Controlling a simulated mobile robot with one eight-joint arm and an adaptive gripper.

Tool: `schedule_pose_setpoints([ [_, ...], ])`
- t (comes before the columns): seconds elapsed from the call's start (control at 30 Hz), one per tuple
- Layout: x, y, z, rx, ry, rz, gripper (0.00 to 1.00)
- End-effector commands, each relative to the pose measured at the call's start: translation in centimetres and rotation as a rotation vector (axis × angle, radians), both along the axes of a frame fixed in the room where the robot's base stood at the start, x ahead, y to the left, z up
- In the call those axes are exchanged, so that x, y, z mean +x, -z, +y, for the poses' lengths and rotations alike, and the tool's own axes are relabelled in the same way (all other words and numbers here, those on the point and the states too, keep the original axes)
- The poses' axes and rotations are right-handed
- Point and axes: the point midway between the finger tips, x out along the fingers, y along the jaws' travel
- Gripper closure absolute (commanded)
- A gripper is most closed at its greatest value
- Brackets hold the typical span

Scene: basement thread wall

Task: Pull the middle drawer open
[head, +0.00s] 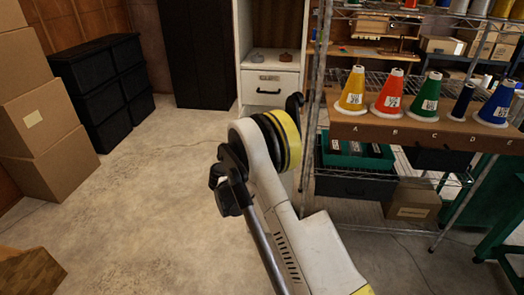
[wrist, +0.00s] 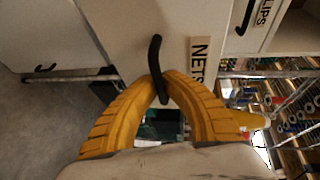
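In the wrist view, the middle drawer (wrist: 125,20) is a pale front with a black bar handle (wrist: 155,50) and a label, partly cut off, reading "NETS". My gripper (wrist: 160,78) has two yellow ribbed fingers, with the tips on either side of this handle and seemingly touching it. The gripper looks shut on the handle. I cannot tell whether the drawer stands slightly out. In the head view, the white cabinet (head: 242,45) shows a labelled upper drawer (head: 285,97) with a black handle; my arm hides the drawers below and the fingertips.
The wrist view shows another handled drawer front (wrist: 30,35) at left and one labelled "LIPS" (wrist: 270,10) at top right. A wire shelf rack (head: 312,110) with coloured thread cones stands close to the cabinet's right. Floor (head: 140,190) at left is clear; boxes (head: 45,125) stand beyond.

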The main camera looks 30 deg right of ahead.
Motion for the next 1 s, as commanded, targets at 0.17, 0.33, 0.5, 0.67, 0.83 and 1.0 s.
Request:
schedule_pose_setpoints([
  [0.17,0.0,0.0,0.0,0.0,-0.001,0.0,0.68],
  [0.33,0.0,0.0,0.0,0.0,-0.001,0.0,0.68],
  [0.5,-0.1,0.0,0.2,0.0,-0.001,0.0,0.68],
  [0.67,-1.1,-0.5,1.9,0.001,-0.003,0.0,0.68],
  [0.83,-3.1,-1.2,5.1,0.001,-0.005,-0.001,0.68],
  [1.0,-5.0,-1.8,8.0,0.0,-0.004,0.0,0.68],
])
